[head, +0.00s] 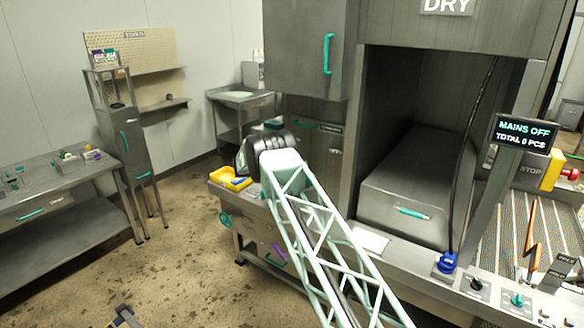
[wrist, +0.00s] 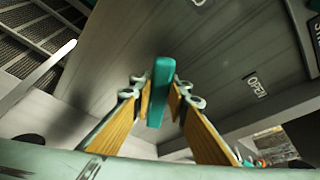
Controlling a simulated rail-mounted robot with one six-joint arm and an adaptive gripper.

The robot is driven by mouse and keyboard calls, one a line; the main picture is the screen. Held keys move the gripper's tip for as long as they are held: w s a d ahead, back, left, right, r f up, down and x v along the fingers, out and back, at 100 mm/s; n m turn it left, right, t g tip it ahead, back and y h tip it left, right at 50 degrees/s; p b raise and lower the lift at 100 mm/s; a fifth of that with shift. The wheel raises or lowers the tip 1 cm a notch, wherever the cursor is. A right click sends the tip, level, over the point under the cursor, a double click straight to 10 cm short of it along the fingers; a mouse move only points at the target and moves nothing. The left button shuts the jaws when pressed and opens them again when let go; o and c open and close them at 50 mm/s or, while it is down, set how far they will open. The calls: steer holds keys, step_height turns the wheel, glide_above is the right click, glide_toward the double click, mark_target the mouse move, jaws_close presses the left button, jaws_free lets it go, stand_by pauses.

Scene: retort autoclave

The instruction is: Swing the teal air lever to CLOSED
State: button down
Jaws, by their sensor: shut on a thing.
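In the wrist view, the teal air lever (wrist: 158,105) stands between the two yellow-padded fingers of my gripper (wrist: 161,90). The fingers are shut on it. An OPEN label (wrist: 255,85) is on the grey panel to the right of the lever. A CLOSED label cannot be read in the wrist view. In the head view, my dark wrist and pale arm reach toward the grey cabinet beside the chamber, and they hide the fingers and the gripped lever.
A yellow tray (head: 232,179) sits on the cart beside my wrist. The open chamber (head: 405,100) and a screen (head: 524,133) reading MAINS OFF are at right. A steel table (head: 50,200) stands at left, with clear floor between.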

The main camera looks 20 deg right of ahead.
stand_by(0.3)
steer(key=c, duration=2.5)
jaws_free()
steer(key=shift+o, duration=0.2)
steer(key=shift+a, duration=0.2)
steer(key=v, duration=1.1)
steer(key=shift+a+r, duration=0.2)
steer(key=shift+a, duration=0.15)
steer(key=shift+s, duration=0.1)
